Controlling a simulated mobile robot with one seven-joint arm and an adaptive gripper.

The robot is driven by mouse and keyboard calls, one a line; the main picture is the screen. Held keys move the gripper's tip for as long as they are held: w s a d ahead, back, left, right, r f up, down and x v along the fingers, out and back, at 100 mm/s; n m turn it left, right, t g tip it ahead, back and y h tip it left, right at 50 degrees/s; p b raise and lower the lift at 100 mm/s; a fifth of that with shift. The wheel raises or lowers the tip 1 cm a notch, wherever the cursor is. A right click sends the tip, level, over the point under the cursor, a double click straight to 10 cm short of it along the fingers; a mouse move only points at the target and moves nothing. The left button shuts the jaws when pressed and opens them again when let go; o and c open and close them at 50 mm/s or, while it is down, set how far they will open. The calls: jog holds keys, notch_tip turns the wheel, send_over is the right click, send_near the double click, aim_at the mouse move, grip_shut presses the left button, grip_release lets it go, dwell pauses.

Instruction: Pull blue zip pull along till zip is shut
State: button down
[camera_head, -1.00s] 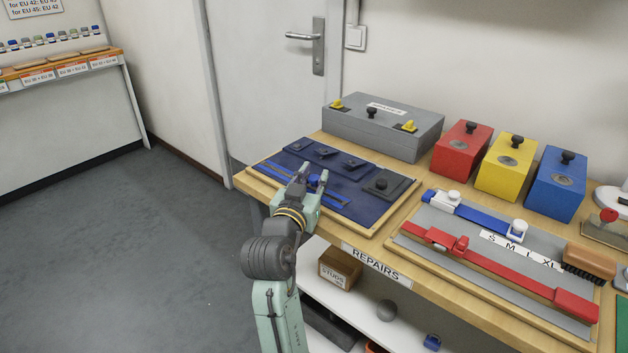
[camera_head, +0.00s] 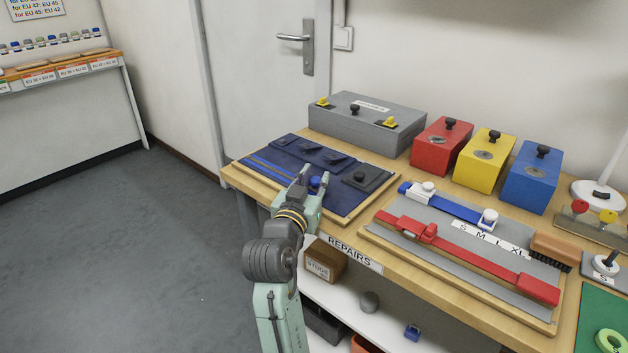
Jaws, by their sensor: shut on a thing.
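The navy cloth board (camera_head: 290,150) lies on the bench near its left end. A blue zip track (camera_head: 264,172) runs along its front part, from the left corner toward my gripper. The blue zip pull (camera_head: 316,182) shows between the fingers of my gripper (camera_head: 311,184), which is shut on it. My gripper stands over the front right part of the board. The fingers and wrist hide part of the pull and the track around it.
A black knob on a dark block (camera_head: 360,177) stands on the board just right of my gripper. A grey board with red and blue sliders (camera_head: 440,236) lies farther right. A grey case (camera_head: 366,124) and coloured boxes (camera_head: 441,143) stand behind.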

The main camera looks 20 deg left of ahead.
jog(key=shift+w+d, duration=0.1)
jog(key=shift+d, duration=0.4)
jog(key=c, duration=1.4)
grip_release()
jog(key=shift+d, duration=0.1)
jog(key=shift+a, duration=0.3)
jog(key=s, duration=1.2)
jog(key=shift+s+d, duration=0.15)
jog(key=shift+d, duration=0.1)
